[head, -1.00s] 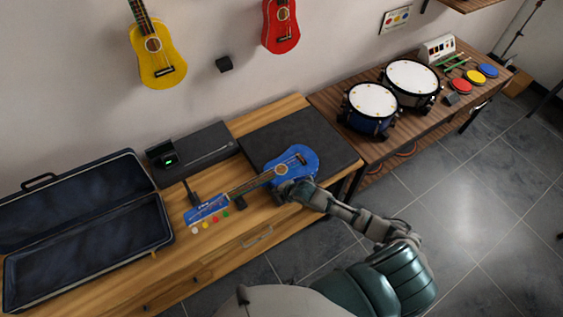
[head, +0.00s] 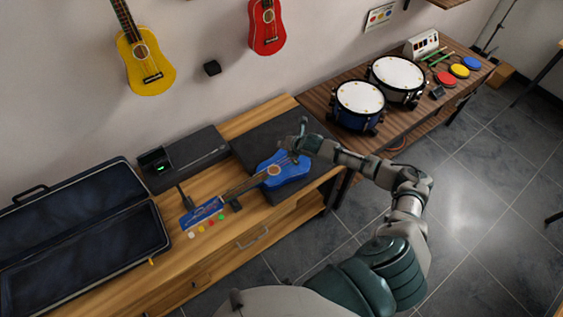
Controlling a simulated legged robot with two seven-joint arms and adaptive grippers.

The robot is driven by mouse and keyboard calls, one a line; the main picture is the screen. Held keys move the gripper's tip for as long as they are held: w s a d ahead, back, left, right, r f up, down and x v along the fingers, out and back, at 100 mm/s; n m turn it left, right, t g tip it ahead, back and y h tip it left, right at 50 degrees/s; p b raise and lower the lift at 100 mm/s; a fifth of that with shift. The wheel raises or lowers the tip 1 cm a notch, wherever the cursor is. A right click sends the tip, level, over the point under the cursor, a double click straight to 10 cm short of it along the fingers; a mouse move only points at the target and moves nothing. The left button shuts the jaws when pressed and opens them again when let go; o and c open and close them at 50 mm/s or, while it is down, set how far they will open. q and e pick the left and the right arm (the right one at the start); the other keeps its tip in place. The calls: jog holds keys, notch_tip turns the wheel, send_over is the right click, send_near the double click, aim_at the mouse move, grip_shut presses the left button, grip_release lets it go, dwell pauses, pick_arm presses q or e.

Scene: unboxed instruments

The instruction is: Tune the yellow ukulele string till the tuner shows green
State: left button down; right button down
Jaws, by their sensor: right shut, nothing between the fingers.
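The blue ukulele (head: 281,172) lies on the wooden bench, its body on a dark mat and its neck pointing left. Its blue headstock (head: 203,210) has coloured pegs along the front side, among them a yellow peg (head: 202,228). The gripper and forearm hide part of the body and mat. My left gripper is out of view.
An open dark case (head: 103,197) lies at left. A black box (head: 190,158) stands along the wall. A yellow ukulele (head: 151,74) and a red one (head: 268,28) hang on the wall. Drums (head: 359,98) stand on the right table. Bare bench lies in front of the headstock.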

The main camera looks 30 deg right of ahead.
jog(key=b, duration=0.7)
send_over(283, 161)
jog(key=f, duration=0.7)
jog(key=shift+s+d+f, duration=0.2)
jog(key=shift+s+d, duration=0.05)
jog(key=shift+s, duration=0.05)
jog(key=shift+a+f+b, duration=0.2)
jog(key=shift+f+b, duration=0.2)
jog(key=shift+f, duration=0.35)
jog(key=shift+d+f, duration=0.1)
jog(key=shift+d, duration=0.15)
jog(key=shift+a, duration=0.25)
jog(key=shift+d, duration=0.15)
jog(key=shift+f, duration=0.3)
